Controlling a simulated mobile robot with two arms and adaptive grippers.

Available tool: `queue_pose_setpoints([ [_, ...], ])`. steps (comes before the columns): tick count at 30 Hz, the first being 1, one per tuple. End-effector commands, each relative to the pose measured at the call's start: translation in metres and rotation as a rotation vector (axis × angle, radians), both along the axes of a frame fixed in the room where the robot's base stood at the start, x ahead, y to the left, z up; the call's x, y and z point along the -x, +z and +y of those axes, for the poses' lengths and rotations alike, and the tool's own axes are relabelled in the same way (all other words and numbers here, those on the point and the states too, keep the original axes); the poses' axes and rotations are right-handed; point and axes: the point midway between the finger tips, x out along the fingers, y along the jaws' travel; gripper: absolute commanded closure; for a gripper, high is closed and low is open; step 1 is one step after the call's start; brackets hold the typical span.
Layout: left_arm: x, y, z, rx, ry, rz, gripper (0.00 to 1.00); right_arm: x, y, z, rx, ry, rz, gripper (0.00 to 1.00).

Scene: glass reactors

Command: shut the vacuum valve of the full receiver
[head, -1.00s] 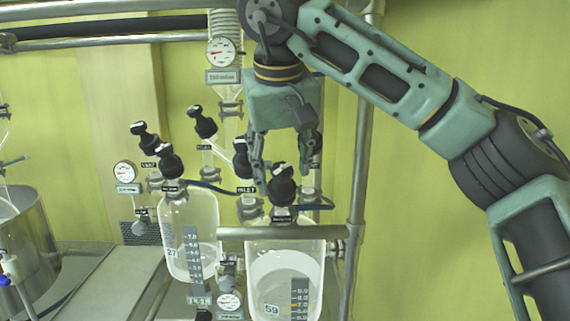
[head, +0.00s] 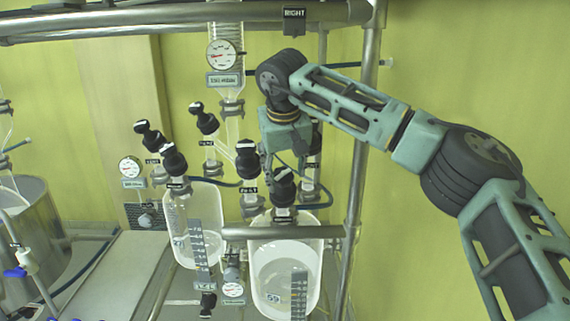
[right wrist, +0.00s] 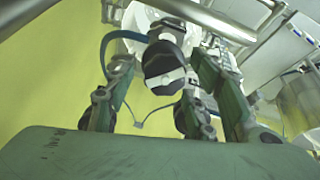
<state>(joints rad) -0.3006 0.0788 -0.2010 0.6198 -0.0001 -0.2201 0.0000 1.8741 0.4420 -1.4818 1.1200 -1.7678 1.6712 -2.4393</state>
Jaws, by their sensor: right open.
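Two glass receivers hang side by side in the head view. The left receiver (head: 180,215) and the right receiver (head: 262,235) both hold some pale liquid; the right one's level looks higher in the vessel. Black-knobbed valves stand above them, one atop the right receiver (head: 285,185), another left of it (head: 246,158). A further dark knob (head: 315,145) is partly hidden by my right gripper (head: 287,163). My left gripper is out of view.
A round gauge (head: 222,55) is above. Blue hoses run between the valves. A steel vessel (head: 35,235) stands at the left.

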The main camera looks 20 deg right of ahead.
Motion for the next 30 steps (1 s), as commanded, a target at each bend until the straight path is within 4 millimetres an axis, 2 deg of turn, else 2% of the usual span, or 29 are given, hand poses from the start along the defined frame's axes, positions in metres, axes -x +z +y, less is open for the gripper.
queue_pose_setpoints([
  [10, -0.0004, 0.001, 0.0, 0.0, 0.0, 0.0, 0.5, -0.0012, -0.0034, -0.0002, -0.001, 0.0, -0.001, 0.51],
  [24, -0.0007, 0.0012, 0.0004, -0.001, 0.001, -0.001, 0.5, -0.001, -0.0032, -0.0008, 0.001, -0.001, 0.0, 0.92],
  [30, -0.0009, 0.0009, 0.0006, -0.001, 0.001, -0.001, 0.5, -0.0009, -0.0034, -0.0013, -0.005, -0.013, -0.002, 0.92],
])
